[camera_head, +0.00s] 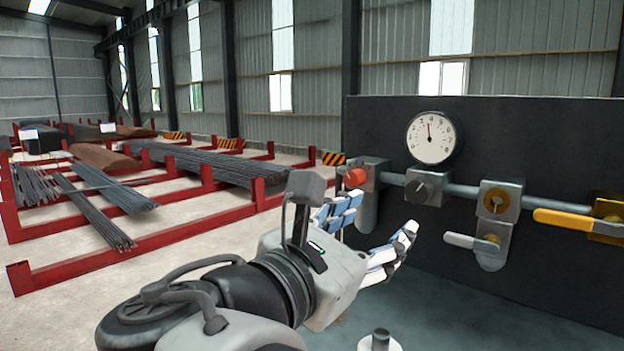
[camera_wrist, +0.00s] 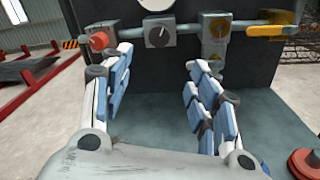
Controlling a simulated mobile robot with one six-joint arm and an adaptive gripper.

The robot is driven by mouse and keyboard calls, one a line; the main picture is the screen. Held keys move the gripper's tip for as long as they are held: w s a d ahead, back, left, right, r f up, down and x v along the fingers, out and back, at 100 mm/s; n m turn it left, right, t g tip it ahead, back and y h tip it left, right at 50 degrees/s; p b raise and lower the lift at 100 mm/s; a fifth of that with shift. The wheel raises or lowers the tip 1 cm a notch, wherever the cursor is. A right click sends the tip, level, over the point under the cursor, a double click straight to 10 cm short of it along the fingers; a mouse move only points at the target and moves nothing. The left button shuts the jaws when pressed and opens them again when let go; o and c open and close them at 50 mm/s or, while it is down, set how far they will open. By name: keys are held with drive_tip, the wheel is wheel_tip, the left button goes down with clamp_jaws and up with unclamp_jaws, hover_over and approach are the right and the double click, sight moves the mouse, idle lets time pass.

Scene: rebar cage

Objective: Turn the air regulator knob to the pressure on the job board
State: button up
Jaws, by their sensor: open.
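A white round pressure gauge (camera_head: 431,137) is on the dark panel; its thin needle points nearly straight up, and its small digits are hard to read. Below it, a dark knob with a light mark (camera_head: 424,188) sits on a grey block on the pipe; it also shows in the wrist view (camera_wrist: 158,37). A red knob (camera_head: 355,178) is on the block to its left, also in the wrist view (camera_wrist: 98,41). I cannot tell for certain which knob is the regulator's. My gripper (camera_head: 377,230) is open and empty, in front of and below the knobs, touching neither. No job board is recognisable.
Right along the pipe are a valve with a grey lever (camera_head: 466,242) and one with a yellow lever (camera_head: 568,220). A red cone-like object (camera_wrist: 306,162) stands at lower right in the wrist view. Red racks with steel bars (camera_head: 215,167) stand at left. Space between the fingers is clear.

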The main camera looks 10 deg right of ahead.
sight(416, 194)
drive_tip(key=p+x, duration=0.2)
drive_tip(key=x, duration=1.4)
drive_tip(key=shift+r+p, duration=0.15)
drive_tip(key=shift+p, duration=0.25)
drive_tip(key=shift+c, duration=0.5)
drive_tip(key=c, duration=1)
